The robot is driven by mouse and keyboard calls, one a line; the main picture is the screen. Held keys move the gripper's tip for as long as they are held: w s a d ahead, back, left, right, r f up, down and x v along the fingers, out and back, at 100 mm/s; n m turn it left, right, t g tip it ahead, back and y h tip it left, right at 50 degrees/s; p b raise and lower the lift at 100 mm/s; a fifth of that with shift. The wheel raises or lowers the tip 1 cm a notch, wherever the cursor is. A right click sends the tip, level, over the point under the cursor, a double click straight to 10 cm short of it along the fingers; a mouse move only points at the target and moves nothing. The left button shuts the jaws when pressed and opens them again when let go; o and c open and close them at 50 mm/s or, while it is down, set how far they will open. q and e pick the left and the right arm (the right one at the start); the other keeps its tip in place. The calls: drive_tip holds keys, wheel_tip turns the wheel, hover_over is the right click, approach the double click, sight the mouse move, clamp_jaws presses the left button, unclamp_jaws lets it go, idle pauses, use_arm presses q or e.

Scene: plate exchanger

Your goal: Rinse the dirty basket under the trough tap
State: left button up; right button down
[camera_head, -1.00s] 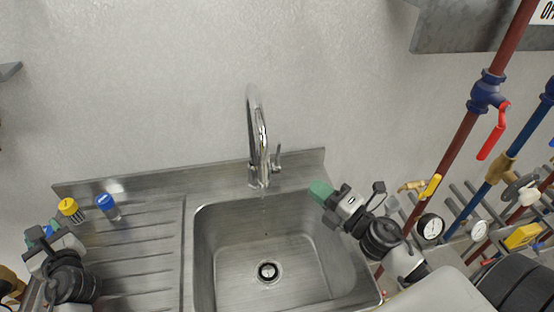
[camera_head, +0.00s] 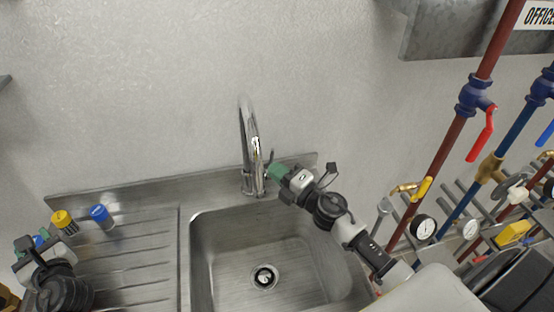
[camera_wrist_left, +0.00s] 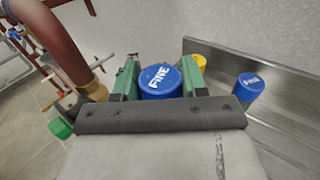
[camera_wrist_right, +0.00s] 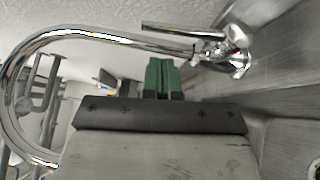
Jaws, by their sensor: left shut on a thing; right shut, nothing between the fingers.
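The chrome tap (camera_head: 250,150) rises from the back edge of the steel trough (camera_head: 225,270), its spout curving over the basin. No water stream shows. My right gripper (camera_head: 275,172) is shut and empty, with its green fingertips close beside the tap's lever. In the right wrist view the lever (camera_wrist_right: 180,30) lies just beyond the fingers (camera_wrist_right: 161,75); I cannot tell whether they touch. My left gripper (camera_wrist_left: 160,80) is shut on a blue-capped basket labelled FINE (camera_wrist_left: 161,80). The left gripper (camera_head: 32,243) is at the lower left, over the drainboard's left edge.
A yellow-capped container (camera_head: 62,220) and a blue-capped container (camera_head: 102,215) stand on the ribbed drainboard (camera_head: 125,262). Red and blue pipes with valves and gauges (camera_head: 423,227) stand to the right. The basin is empty around its drain (camera_head: 264,278).

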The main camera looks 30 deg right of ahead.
use_arm(q)
drive_tip(key=shift+r, duration=0.15)
use_arm(e)
drive_tip(key=shift+w+d+r, duration=0.1)
drive_tip(key=shift+w+d, duration=0.25)
drive_tip(key=shift+w, duration=0.2)
drive_tip(key=shift+w+d, duration=0.3)
drive_tip(key=shift+w, duration=0.25)
